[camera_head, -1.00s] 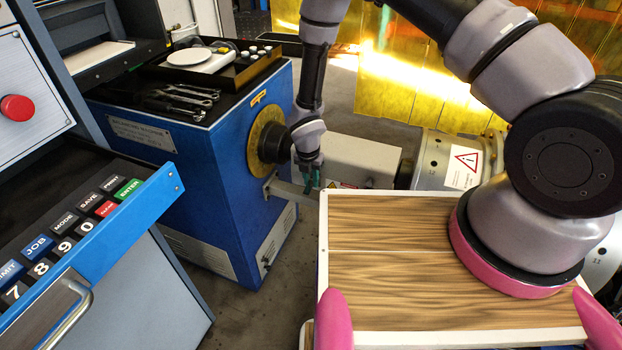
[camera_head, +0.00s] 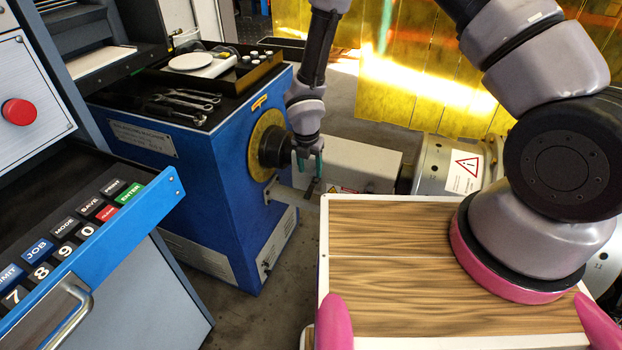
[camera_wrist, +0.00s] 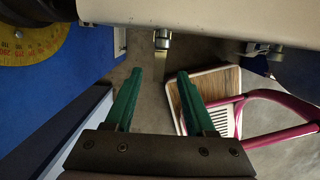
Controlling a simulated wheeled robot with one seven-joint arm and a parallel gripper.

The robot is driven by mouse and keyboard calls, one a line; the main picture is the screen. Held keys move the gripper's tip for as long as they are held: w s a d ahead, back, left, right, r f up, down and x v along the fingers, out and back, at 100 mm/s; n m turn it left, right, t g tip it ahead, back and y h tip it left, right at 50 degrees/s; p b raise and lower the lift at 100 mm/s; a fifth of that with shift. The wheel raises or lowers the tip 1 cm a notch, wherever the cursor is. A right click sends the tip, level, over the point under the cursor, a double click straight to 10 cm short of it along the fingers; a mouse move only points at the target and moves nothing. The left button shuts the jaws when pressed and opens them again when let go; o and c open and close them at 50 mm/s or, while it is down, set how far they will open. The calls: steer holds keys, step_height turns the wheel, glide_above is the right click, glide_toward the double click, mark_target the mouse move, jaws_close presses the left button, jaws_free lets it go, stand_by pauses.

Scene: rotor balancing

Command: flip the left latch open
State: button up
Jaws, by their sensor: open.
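A pale box-shaped cover (camera_head: 358,163) sits right of the blue balancing machine in the head view; its underside edge (camera_wrist: 215,14) crosses the top of the wrist view. A small metal latch (camera_wrist: 162,40) hangs from that edge, near the middle. A second fitting (camera_wrist: 265,48) is farther right along it. My gripper (camera_wrist: 160,74) is open with nothing between its green fingers. The first latch appears just beyond the fingertips, roughly in line with the gap; contact is not visible. In the head view my gripper (camera_head: 310,165) is at the cover's left end, partly hiding it.
The blue machine (camera_head: 215,185) with its yellow dial (camera_head: 262,145) stands close left of my gripper. A black tray of tools (camera_head: 185,105) lies on top. A wood-topped surface (camera_head: 400,260) fills the front right. Open floor (camera_head: 262,310) shows between machine and keypad console.

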steer(key=shift+s+a+r, duration=0.1)
steer(key=shift+s+r, duration=0.05)
steer(key=shift+r, duration=0.6)
steer(key=shift+s+r, duration=0.1)
steer(key=shift+r, duration=0.6)
